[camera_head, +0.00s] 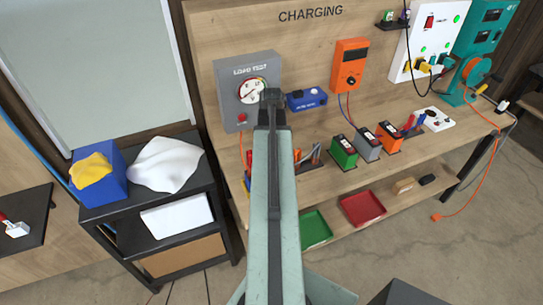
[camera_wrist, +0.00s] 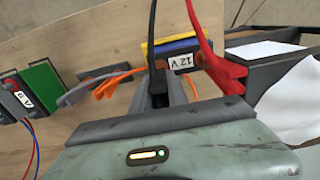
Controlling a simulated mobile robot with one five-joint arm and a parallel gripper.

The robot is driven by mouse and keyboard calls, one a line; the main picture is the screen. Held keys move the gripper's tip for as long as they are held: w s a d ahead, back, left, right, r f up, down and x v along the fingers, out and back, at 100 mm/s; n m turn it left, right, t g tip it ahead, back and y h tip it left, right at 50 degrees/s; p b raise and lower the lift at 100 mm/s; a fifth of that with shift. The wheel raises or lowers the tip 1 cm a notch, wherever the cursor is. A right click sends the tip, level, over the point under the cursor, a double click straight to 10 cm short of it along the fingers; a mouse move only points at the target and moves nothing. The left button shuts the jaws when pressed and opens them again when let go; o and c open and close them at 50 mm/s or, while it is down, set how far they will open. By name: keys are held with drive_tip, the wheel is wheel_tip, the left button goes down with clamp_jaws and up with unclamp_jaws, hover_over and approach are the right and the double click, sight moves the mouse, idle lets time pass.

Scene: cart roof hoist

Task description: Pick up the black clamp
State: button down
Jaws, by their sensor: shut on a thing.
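In the wrist view my gripper (camera_wrist: 166,94) is shut on the black clamp (camera_wrist: 157,82), whose black cable runs up out of the picture. The clamp is dark and partly hidden between the fingers; I cannot tell whether it touches the battery. Just behind it is a blue and yellow battery (camera_wrist: 187,47) labelled 12 V. A red clamp (camera_wrist: 222,70) with a red cable is at the battery's right end. In the head view my arm hides the gripper and the black clamp.
Orange and grey clamps (camera_wrist: 106,85) lie left of my gripper in the wrist view, beside a green battery (camera_wrist: 42,84). A grey load tester (camera_head: 246,88) stands behind my arm in the head view. A black shelf cart (camera_head: 150,210) stands at the left.

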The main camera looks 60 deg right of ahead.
wheel_tip(320, 180, up, 10)
drive_tip(key=p, duration=1)
drive_tip(key=shift+r, duration=0.15)
drive_tip(key=shift+f, duration=0.25)
